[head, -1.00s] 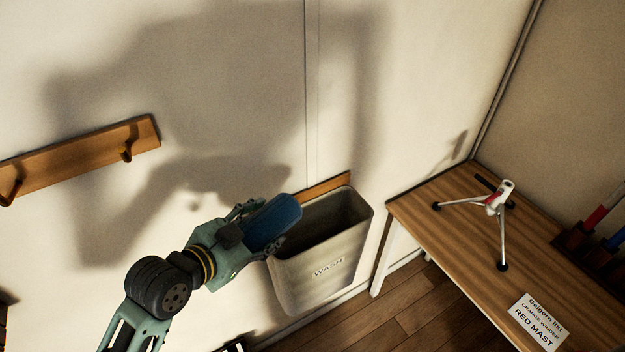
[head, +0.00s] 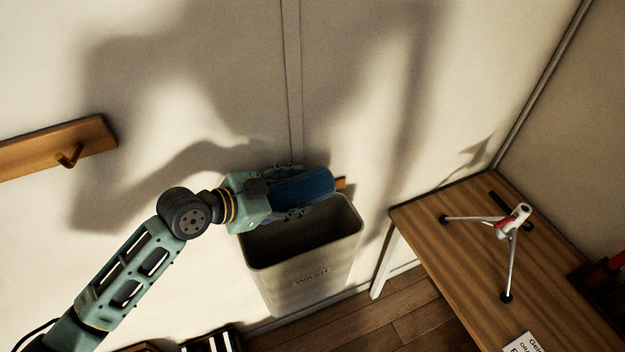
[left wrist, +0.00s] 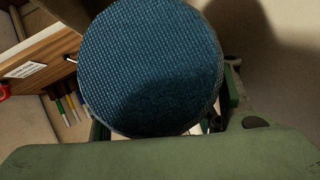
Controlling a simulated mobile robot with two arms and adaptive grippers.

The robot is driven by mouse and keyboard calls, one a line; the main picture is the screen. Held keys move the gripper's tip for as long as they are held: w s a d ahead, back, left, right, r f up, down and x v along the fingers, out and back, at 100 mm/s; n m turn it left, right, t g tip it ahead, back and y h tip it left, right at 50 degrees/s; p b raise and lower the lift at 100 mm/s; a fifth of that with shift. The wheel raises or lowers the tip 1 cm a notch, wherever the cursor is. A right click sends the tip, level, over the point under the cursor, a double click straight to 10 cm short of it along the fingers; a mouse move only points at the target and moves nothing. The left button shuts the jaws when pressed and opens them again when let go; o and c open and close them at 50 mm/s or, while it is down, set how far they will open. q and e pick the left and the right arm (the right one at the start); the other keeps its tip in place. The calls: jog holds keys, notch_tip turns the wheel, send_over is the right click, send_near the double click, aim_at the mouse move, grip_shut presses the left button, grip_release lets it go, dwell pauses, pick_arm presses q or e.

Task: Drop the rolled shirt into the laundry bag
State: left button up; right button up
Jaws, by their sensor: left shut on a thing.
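The rolled shirt (head: 303,188) is a dark blue roll. My left gripper (head: 291,191) is shut on it. In the head view the roll lies across the back part of the mouth of the laundry bag, held above it. The laundry bag (head: 303,280) is a grey, open-topped bin marked WASH, against the wall. Its inside looks dark, and the gripper hides part of its back rim. In the left wrist view the round end of the shirt (left wrist: 150,65) fills the middle and hides most of what lies beyond. My right gripper is not in view.
A wooden table (head: 465,262) stands to the right of the bag, bearing a small white tripod (head: 510,225) and a paper card (head: 523,343). A wooden peg rail (head: 50,148) is on the wall at left. Bare plank floor (head: 420,320) shows between bag and table.

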pick_arm(q)
jog(key=shift+w+d, duration=0.15)
jog(key=shift+d, duration=0.05)
jog(key=shift+f, duration=0.1)
jog(key=shift+a+f+b, duration=0.2)
jog(key=shift+f+b, duration=0.75)
notch_tip(320, 180, down, 3)
jog(key=shift+d+f+b, duration=0.1)
jog(key=shift+b, duration=1.1)
jog(key=shift+f, duration=0.3)
jog(key=o, duration=1.3)
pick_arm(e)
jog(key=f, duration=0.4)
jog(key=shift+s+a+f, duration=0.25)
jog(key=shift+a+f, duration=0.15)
